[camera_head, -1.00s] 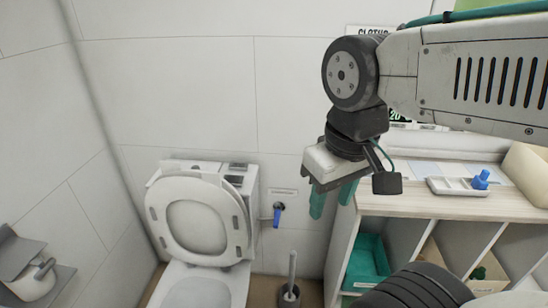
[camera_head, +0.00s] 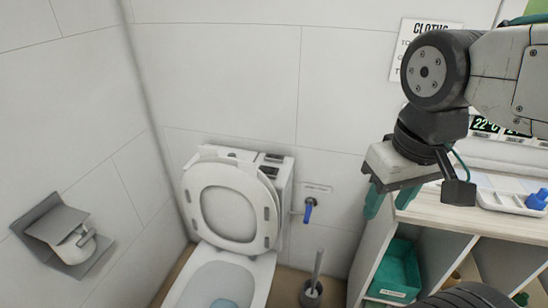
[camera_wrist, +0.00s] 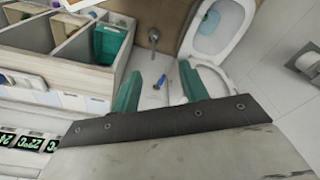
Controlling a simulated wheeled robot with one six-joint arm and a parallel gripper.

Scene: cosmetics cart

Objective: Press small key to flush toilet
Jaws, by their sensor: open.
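The white toilet (camera_head: 250,262) stands against the back wall with its lid raised. Its tank top shows behind the lid, with small dark flush keys (camera_head: 271,170) at the right end; I cannot clearly tell which one is the small key. My gripper (camera_head: 388,200) points down with green fingers, open and empty, to the right of the tank and apart from it. In the wrist view, my gripper (camera_wrist: 162,88) shows both fingers spread, with the toilet bowl (camera_wrist: 218,32) beyond them. The keys cannot be made out in the wrist view.
A blue-handled valve (camera_head: 309,210) is on the wall right of the toilet, above a toilet brush (camera_head: 313,285). A shelf unit (camera_head: 452,218) with a teal bin (camera_head: 396,270) stands at right. A paper holder (camera_head: 62,234) is on the left wall.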

